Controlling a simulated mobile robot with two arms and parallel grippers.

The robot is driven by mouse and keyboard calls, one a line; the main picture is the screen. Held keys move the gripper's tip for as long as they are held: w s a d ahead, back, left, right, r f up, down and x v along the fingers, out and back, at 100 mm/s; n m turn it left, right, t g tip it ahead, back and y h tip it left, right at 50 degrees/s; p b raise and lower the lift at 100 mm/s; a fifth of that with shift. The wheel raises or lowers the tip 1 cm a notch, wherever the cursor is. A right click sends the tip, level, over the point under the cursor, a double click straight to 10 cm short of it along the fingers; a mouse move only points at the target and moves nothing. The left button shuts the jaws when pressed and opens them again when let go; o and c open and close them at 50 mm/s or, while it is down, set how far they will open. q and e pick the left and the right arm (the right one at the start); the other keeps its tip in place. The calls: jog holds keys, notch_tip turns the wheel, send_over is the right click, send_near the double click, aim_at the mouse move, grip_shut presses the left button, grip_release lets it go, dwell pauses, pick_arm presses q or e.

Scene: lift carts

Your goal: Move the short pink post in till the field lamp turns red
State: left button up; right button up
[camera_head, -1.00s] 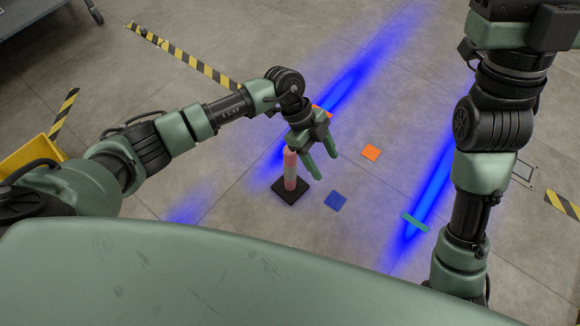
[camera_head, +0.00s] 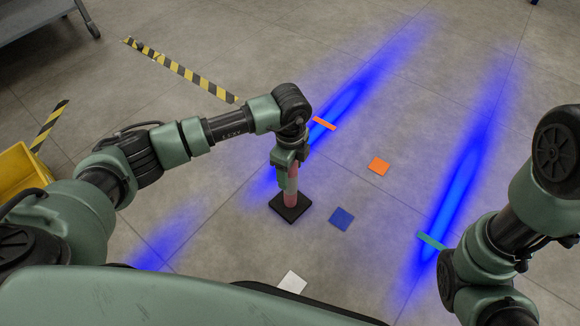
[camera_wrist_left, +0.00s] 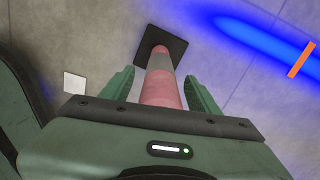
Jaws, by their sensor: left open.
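The short pink post (camera_head: 291,194), pink with a pale grey band, stands upright on a black square base (camera_head: 290,208) on the floor. My left gripper (camera_head: 287,172) is at the post's upper part, its fingers pointing down. In the left wrist view the post (camera_wrist_left: 158,85) stands between the two green fingers of the gripper (camera_wrist_left: 160,88), which are open with a gap on the right side. Blue light (camera_head: 340,107) lies in a streak on the floor behind the post. No red lamp shows. My right arm is at the right edge; its gripper is out of view.
An orange strip (camera_head: 324,123) and a teal strip (camera_head: 431,241) lie in the blue streaks. Orange (camera_head: 379,167), blue (camera_head: 341,217) and white (camera_head: 291,282) squares lie flat on the floor. A yellow bin (camera_head: 22,172) is at left. Striped tape (camera_head: 182,70) marks the floor.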

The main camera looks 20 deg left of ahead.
pick_arm(q)
jog(key=shift+f, duration=0.35)
grip_shut()
jog(key=shift+r, duration=0.1)
dwell(1.1)
